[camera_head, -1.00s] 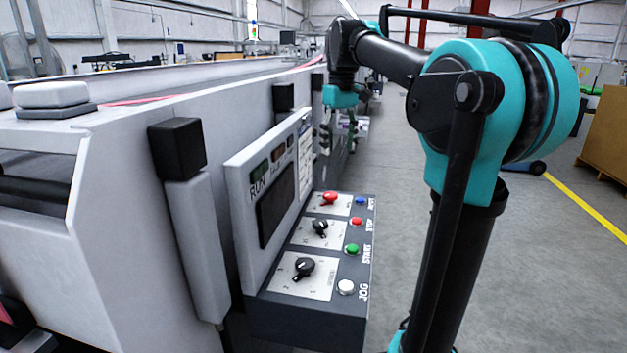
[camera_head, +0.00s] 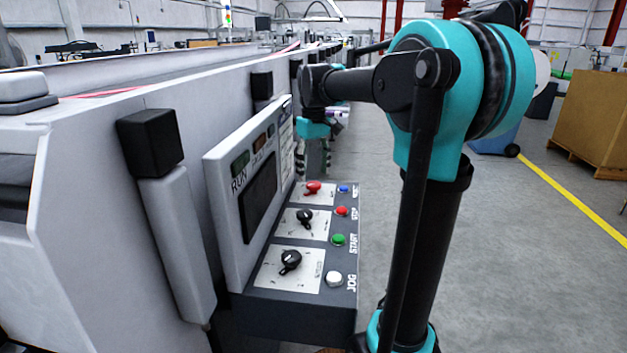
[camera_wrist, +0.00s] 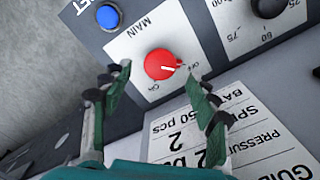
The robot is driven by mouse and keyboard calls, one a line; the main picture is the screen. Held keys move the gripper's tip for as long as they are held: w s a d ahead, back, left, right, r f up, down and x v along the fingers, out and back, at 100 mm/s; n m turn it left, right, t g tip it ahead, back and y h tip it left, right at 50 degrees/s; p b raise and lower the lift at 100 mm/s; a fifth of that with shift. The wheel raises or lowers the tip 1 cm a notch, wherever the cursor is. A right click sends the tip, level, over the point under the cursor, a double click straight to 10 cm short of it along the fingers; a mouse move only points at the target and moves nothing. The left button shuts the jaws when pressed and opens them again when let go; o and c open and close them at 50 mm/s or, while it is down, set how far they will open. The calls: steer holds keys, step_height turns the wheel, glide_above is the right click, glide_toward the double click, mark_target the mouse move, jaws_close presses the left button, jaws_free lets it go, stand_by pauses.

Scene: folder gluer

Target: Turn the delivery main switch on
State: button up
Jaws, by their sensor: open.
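The main switch is a red rotary knob (camera_wrist: 162,65) on a white plate marked MAIN in the wrist view. Its white pointer line faces right, toward a small label that seems to read OFF; another small label, apparently ON, lies below left. In the head view the red knob (camera_head: 312,187) sits at the far end of the control panel. My gripper (camera_wrist: 158,74) is open, with one finger on each side of the knob in the picture; contact cannot be told. In the head view my gripper (camera_head: 316,155) is above the panel's far end, partly hidden by its own wrist.
A blue button (camera_wrist: 108,16) lies beside the MAIN plate. Black knobs (camera_head: 290,261) and green, red and white buttons line the nearer panel. An upright display (camera_head: 258,195) stands close left of my gripper. Open floor lies right.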

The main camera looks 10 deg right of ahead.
mark_target(314, 184)
steer(key=shift+f, duration=1.7)
steer(key=c, duration=1.2)
